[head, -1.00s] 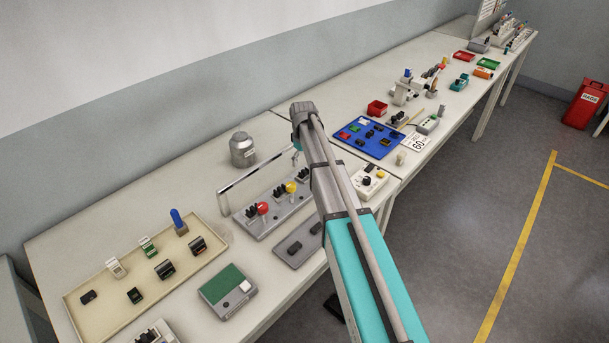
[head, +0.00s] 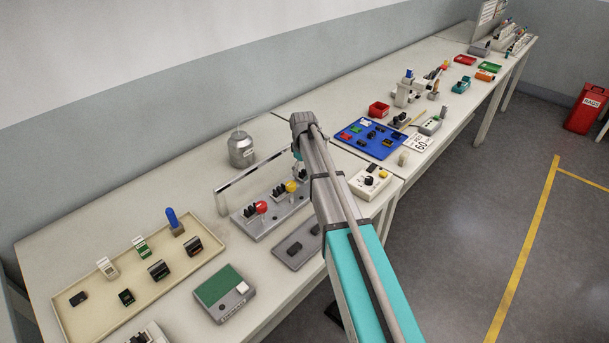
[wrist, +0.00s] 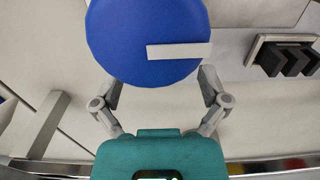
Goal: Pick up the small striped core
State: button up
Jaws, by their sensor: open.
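A round blue piece with a white stripe (wrist: 125,40) fills the top middle of the wrist view. It matches the striped core and looks large because it is close to the camera. My gripper (wrist: 160,80) is open, with one finger on each side of this piece. In the head view my gripper (head: 297,152) is mostly hidden behind my own arm, above the bench, and the blue piece is not visible there.
A grey panel with red and yellow knobs (head: 268,222) and a long thin bar (head: 250,172) lie left of my gripper. A metal canister (head: 241,150) stands behind. A beige tray (head: 75,325) of connectors is at left; a blue board (head: 350,146) is at right.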

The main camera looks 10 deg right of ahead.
dwell(0.3)
jog(key=c, duration=1.2)
jog(key=shift+r, duration=0.1)
jog(key=shift+c, duration=0.2)
notch_tip(320, 180, up, 10)
jog(key=p, duration=1)
